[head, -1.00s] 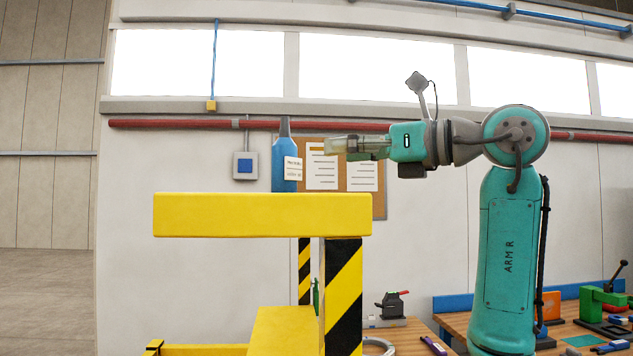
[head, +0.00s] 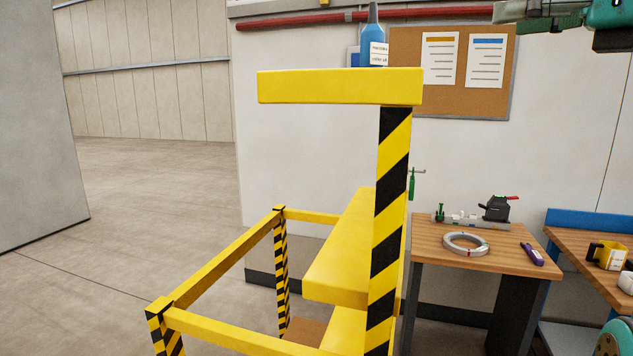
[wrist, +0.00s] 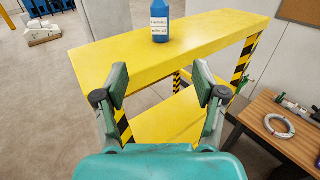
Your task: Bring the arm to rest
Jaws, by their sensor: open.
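My gripper (wrist: 163,88) is open and empty in the wrist view, its two green fingers spread apart. Beyond it is the yellow top beam (wrist: 190,42) of a frame, with a blue bottle (wrist: 160,25) standing upright on it. In the head view a part of my arm's end (head: 560,18) shows at the top right corner, cut off by the picture edge. The blue bottle (head: 374,45) stands on the yellow beam (head: 340,87), to the left of my gripper and apart from it.
The yellow and black striped post (head: 388,225) and low rails stand in front. A wooden workbench (head: 480,262) holds a grey coil (head: 465,243), a black tool (head: 497,207) and a purple item (head: 532,254). A second bench stands at right. Open floor lies at left.

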